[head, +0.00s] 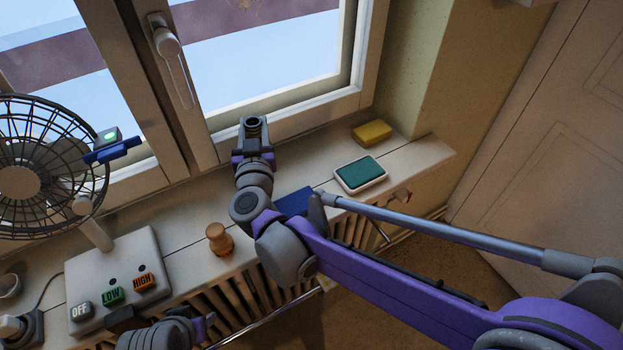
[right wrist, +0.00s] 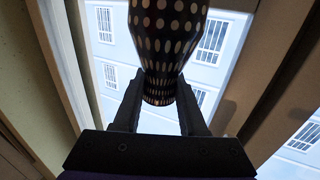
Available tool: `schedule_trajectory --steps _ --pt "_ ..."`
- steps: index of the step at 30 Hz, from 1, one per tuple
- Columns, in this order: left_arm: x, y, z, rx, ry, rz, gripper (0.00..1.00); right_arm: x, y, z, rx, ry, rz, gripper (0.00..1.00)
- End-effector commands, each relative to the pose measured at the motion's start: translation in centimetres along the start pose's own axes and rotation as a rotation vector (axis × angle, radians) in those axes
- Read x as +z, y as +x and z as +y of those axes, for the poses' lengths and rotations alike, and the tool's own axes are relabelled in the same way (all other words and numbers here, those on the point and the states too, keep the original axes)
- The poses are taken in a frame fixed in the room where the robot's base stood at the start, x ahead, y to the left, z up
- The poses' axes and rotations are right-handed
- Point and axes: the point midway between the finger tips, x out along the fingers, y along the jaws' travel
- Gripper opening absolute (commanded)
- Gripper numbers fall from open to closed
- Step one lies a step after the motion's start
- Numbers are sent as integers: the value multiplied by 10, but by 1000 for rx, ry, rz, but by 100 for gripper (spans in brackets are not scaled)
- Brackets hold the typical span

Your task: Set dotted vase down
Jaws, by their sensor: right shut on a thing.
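The dotted vase (right wrist: 168,35) is dark with pale round dots and fills the top middle of the right wrist view. Its narrow part lies between the two black fingers of my right gripper (right wrist: 157,95), which is shut on it. The vase's far end runs out of the top of that view. In the head view my right arm reaches over the window sill (head: 195,268) to the window, and I cannot make out the vase's dots there.
A fan (head: 35,165) with a base of OFF, LOW and HIGH buttons stands at the left. A wooden knob-shaped piece (head: 219,240), a blue flat thing (head: 295,202), a green-topped white tray (head: 361,174) and a yellow sponge (head: 371,132) are on the sill. A radiator is below.

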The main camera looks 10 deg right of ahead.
Motion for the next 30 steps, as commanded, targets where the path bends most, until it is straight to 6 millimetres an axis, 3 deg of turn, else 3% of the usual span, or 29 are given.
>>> schedule_trajectory --steps 9,14,21,30 --pt "4 9 0 0 0 -3 50 54 0 0 0 -2 1 0" --pt "5 10 0 0 0 -3 50 65 0 0 0 -2 1 0" --pt "8 15 0 0 0 -5 50 97 1 0 0 -1 0 0" --pt "8 16 0 0 0 -5 50 100 0 0 0 -1 1 0"
